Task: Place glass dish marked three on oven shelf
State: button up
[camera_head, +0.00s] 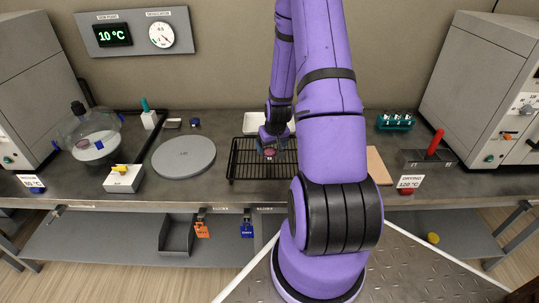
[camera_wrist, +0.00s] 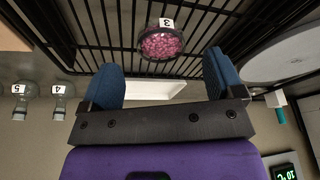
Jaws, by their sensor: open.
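The glass dish marked three (camera_wrist: 161,43) holds pink granules and has a white tag with a 3. It sits on a black wire rack (camera_wrist: 90,22) and also shows small in the head view (camera_head: 270,153). My gripper (camera_wrist: 161,65) is open, its two blue fingers apart on either side of the dish's line, with the dish just beyond the fingertips. In the head view my gripper (camera_head: 274,142) is over the rack (camera_head: 240,168). A grey oven-like cabinet (camera_head: 480,85) stands at the right, near a "DRYING 120 °C" sign (camera_head: 410,182); no oven shelf is visible.
Another grey cabinet (camera_head: 30,80) stands at the far left. A round grey plate (camera_head: 184,156), a glass vessel (camera_head: 92,135) and a white box (camera_head: 123,178) are left of the rack. A teal holder (camera_head: 395,121) and a red-handled block (camera_head: 430,155) are at the right.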

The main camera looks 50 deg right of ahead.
aim_at(269, 154)
jog(key=shift+x, duration=1.85)
jog(key=shift+w, duration=0.1)
jog(key=c, duration=1.1)
